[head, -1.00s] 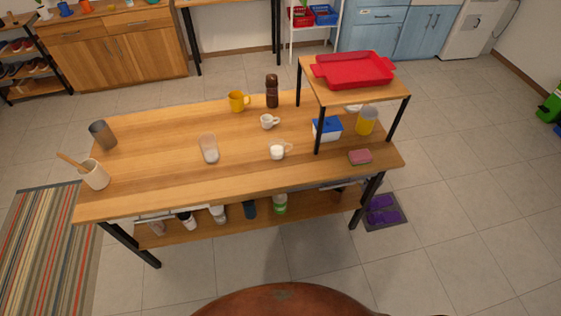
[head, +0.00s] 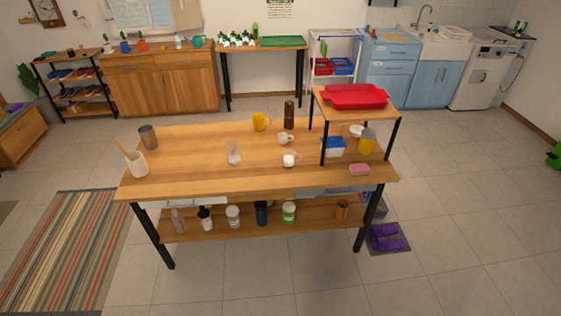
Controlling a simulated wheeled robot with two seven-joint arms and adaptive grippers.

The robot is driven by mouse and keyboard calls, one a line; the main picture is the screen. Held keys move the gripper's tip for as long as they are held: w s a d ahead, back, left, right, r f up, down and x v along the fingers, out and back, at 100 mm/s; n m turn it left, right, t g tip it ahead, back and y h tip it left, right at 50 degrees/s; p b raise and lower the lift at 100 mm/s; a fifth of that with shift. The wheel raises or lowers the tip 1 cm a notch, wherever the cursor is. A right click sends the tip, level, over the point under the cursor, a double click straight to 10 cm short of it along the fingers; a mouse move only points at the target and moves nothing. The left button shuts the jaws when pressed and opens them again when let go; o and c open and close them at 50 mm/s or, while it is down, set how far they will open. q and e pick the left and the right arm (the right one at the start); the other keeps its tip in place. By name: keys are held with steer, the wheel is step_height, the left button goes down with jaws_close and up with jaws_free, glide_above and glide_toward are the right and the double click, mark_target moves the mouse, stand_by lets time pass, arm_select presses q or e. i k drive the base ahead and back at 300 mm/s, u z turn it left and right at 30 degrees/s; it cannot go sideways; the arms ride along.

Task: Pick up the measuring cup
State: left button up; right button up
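On the wooden table (head: 200,180) stand two clear cup-like vessels. A taller clear cup (head: 233,153) with a pale bottom is left of the middle. A smaller clear cup (head: 290,159) with a side handle and something white in it is right of the middle. Either could be the measuring cup; they are too small to tell. A white mug (head: 285,138) stands just behind the smaller clear cup. Neither of my grippers is in view.
A yellow mug (head: 261,122) and a brown bottle (head: 289,114) stand at the back. A dark tumbler (head: 148,137) and a white utensil pot (head: 136,163) are at the left end. A raised shelf (head: 351,109) with a red tray (head: 355,95) is at the right. The front left tabletop is clear.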

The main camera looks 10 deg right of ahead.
mark_target(289, 154)
steer(key=u, duration=0.65)
steer(key=i, duration=0.85)
steer(key=u, duration=0.75)
steer(key=i, duration=0.9)
steer(key=z, duration=0.5)
steer(key=i, duration=0.8)
steer(key=z, duration=0.7)
